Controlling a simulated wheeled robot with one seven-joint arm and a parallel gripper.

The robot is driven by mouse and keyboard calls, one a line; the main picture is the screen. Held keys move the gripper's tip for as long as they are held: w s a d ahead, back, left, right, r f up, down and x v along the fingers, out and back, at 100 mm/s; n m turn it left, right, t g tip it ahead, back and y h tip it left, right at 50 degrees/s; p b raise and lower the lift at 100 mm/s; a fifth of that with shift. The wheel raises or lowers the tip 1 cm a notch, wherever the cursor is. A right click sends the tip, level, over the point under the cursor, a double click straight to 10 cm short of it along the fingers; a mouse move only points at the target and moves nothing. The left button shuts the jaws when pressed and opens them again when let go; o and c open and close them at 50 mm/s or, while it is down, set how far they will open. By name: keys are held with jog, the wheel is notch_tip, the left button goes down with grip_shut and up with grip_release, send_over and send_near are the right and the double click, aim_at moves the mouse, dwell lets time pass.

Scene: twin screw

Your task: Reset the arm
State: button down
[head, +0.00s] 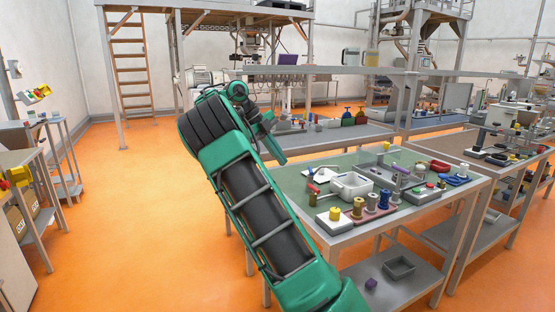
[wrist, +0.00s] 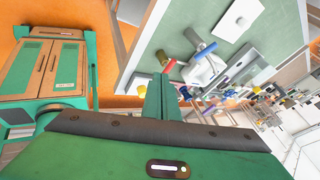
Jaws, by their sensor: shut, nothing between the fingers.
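My green arm rises through the middle of the head view and bends at its top. My gripper (wrist: 163,95) shows in the wrist view with its green fingers together and nothing between them. In the wrist view it is over the edge region of a workbench, with bench items beyond the fingers. In the head view the hand hangs near the bench's far left side, partly hidden by my arm. I cannot tell its exact height above the bench.
Orange floor (head: 120,200) is open at left.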

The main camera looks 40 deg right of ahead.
dwell(0.6)
jog(key=s+d+f+n+y, duration=0.2)
jog(key=s+n+y, duration=0.2)
jog(key=s+n, duration=1.2)
jog(key=s+a+f+n+t, duration=0.1)
jog(key=s+a+f+n, duration=0.2)
jog(key=s+a, duration=0.3)
jog(key=s+a+f+n+t+y, duration=0.1)
jog(key=s+a+f+n, duration=0.2)
jog(key=s+a+n, duration=0.2)
jog(key=s+a+f+n+t, duration=0.2)
jog(key=s+a, duration=0.5)
jog(key=s, duration=0.4)
jog(key=shift+a+f+n, duration=0.4)
jog(key=shift+f+n, duration=0.45)
jog(key=shift+n, duration=0.35)
jog(key=shift+w+f, duration=0.25)
jog(key=shift+w, duration=0.4)
